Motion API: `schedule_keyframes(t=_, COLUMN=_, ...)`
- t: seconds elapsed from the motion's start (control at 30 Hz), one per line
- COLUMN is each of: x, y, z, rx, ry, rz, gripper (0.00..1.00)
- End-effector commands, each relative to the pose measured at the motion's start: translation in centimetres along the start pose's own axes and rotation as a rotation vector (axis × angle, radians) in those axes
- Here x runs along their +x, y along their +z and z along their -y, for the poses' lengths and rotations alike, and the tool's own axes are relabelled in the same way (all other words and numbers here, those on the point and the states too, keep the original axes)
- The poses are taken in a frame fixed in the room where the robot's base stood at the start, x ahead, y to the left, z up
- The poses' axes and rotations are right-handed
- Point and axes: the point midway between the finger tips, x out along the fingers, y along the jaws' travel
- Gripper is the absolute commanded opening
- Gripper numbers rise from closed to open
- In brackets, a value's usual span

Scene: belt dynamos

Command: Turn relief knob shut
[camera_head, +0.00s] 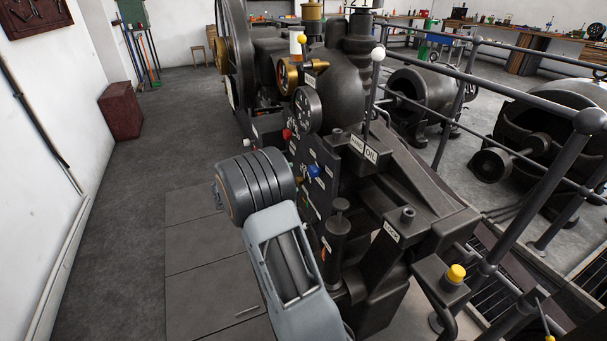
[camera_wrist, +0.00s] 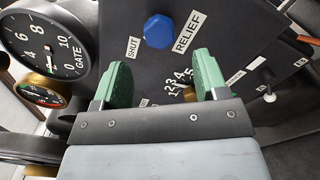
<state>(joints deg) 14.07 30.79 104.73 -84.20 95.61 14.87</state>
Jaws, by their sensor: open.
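The blue relief knob (camera_wrist: 158,31) sits on a dark panel (camera_wrist: 225,52) in the wrist view, between a RELIEF label (camera_wrist: 188,31) and a SHUT label (camera_wrist: 133,47). The knob also shows in the head view (camera_head: 314,171), just right of my arm's end. My gripper (camera_wrist: 161,72) is open and empty. Its two green fingers are spread apart, and the knob appears beyond their tips, between their lines and apart from both.
A gauge marked GATE (camera_wrist: 45,46) and a smaller brass-rimmed gauge (camera_wrist: 39,93) are at the left in the wrist view. A numbered dial (camera_wrist: 180,84) lies between the fingers. A white-tipped lever (camera_wrist: 269,96) is at the right. Open floor (camera_head: 130,200) lies left of the machine.

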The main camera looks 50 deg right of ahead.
Motion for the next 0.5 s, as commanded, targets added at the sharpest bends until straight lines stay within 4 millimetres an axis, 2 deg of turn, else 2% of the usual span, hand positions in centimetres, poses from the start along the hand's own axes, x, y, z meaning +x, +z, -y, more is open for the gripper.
schedule_keyframes(t=0.03, x=-1.1, y=0.0, z=-0.1, rx=0.0, ry=0.001, rz=-0.003, gripper=0.66)
schedule_keyframes(t=0.2, x=-3.9, y=0.0, z=0.0, rx=-0.001, ry=0.001, rz=-0.002, gripper=0.66)
schedule_keyframes(t=0.5, x=-6.2, y=0.1, z=0.1, rx=-0.001, ry=-0.001, rz=0.0, gripper=0.66)
